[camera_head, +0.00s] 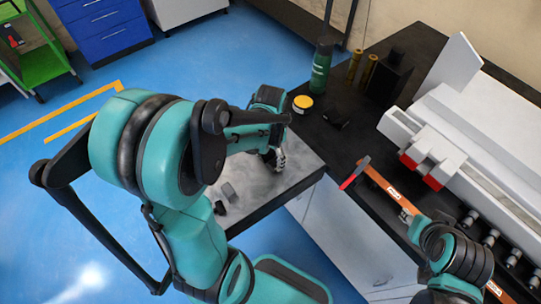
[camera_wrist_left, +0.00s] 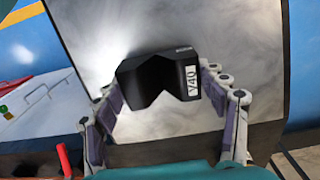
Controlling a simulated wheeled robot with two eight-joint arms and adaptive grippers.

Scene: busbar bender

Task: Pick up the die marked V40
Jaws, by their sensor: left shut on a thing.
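The die marked V40 (camera_wrist_left: 165,78) is a black block with a V-shaped notch and a white label, in the middle of the left wrist view. My left gripper (camera_wrist_left: 162,95) has its fingers on both sides of the die and is shut on it. In the head view my left gripper (camera_head: 276,158) is over the far part of the grey metal top, and its hand hides the die. I cannot tell whether the die touches the surface. My right gripper (camera_head: 407,215) shows only in small part beside the orange bar, and its fingers are unclear.
A white machine (camera_head: 465,135) fills the right of the black bench.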

